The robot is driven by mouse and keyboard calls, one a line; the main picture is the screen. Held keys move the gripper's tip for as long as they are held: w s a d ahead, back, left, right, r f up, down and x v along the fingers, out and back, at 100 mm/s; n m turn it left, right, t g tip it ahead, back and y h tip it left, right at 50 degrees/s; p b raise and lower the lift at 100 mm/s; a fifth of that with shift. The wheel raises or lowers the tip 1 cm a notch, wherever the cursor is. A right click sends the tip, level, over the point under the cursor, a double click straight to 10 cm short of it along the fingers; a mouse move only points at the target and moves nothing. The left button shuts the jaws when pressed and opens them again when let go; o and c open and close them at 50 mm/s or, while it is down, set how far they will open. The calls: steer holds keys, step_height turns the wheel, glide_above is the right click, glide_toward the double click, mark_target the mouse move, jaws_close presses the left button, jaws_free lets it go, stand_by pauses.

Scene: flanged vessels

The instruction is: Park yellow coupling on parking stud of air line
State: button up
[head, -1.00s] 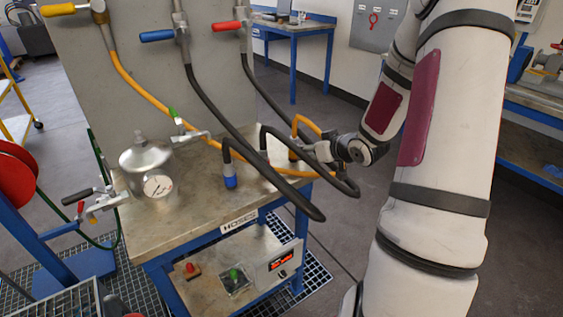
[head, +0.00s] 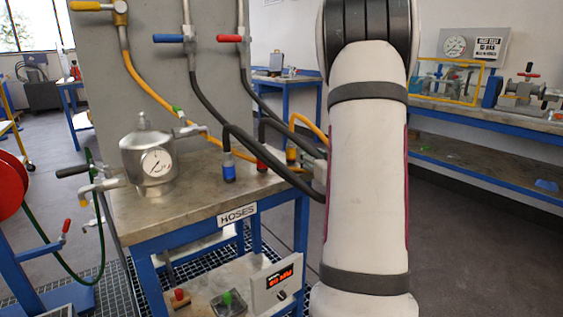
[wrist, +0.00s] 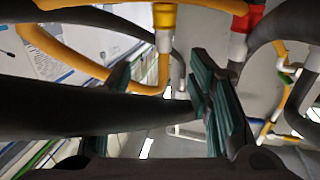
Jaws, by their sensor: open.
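The yellow coupling (head: 291,155) stands on the hose bench (head: 190,195), on the end of an orange hose (head: 311,126), beside my arm in the head view. A yellow fitting (wrist: 165,16) shows at the top of the wrist view, beyond my fingers. My gripper (wrist: 165,90) is open in the wrist view. A thick black hose crosses in front of its left finger, and I see no coupling in its grip. In the head view my arm hides the gripper. I cannot make out which part is the air line's parking stud.
A red coupling (head: 262,164) and a blue coupling (head: 229,172) stand left of the yellow one. Black hoses (head: 215,115) loop over the bench from the valve panel (head: 200,80). A pressure vessel with a gauge (head: 148,160) stands at the bench's left. Open floor lies right of my arm.

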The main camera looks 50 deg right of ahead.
mark_target(293, 142)
steer(key=b+x, duration=0.1)
steer(key=x, duration=0.7)
steer(key=shift+w, duration=0.1)
steer(key=shift+r+b+x, duration=0.2)
steer(key=shift+b+x, duration=0.7)
steer(key=shift+x, duration=1.85)
steer(key=shift+w+a, duration=0.1)
steer(key=shift+a, duration=0.05)
jaws_close()
